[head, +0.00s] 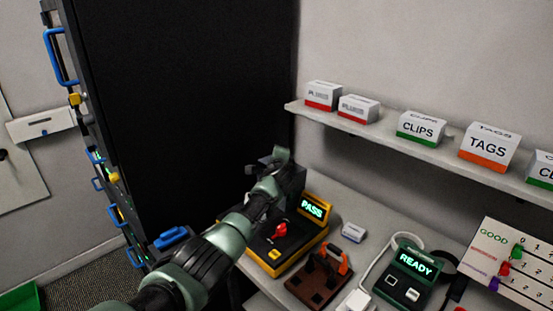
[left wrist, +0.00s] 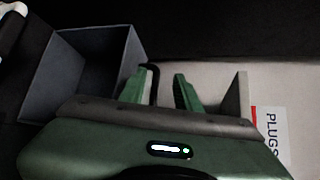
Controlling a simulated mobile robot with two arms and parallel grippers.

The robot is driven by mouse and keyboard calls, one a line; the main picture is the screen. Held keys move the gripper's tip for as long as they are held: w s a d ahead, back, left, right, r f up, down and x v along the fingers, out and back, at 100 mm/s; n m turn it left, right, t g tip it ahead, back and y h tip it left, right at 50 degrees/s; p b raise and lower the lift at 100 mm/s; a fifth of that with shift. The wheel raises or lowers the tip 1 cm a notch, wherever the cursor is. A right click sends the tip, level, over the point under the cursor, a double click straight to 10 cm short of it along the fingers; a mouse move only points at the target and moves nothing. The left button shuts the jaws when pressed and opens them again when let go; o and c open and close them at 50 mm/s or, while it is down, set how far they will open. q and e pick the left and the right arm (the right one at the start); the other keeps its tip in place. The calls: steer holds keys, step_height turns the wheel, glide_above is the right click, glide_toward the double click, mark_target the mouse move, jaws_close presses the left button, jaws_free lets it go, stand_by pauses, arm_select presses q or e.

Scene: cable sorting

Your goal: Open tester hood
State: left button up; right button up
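The tester (head: 283,240) is a yellow and black unit on the bench, with a lit green PASS display and a red part on its exposed top. Its dark grey hood (head: 293,180) appears swung up at the back, partly hidden by my left arm. In the left wrist view, the hood (left wrist: 85,70) is a hollow grey box at the left. My left gripper (head: 280,156) is beside the hood. Its green fingers (left wrist: 160,88) are apart, with a thin dark curved handle (left wrist: 153,72) near the left finger. I cannot tell whether they touch. My right gripper is not in view.
A tall black cabinet (head: 180,90) stands close at the left. A shelf (head: 390,139) with labelled boxes runs above the bench. A brown block with an orange part (head: 320,275), a READY device (head: 405,275) and a GOOD board (head: 508,262) crowd the right.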

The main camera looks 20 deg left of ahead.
arm_select(q)
steer(key=shift+s+d+r, duration=0.15)
steer(key=shift+s, duration=0.15)
steer(key=v, duration=0.7)
steer(key=shift+r, duration=0.1)
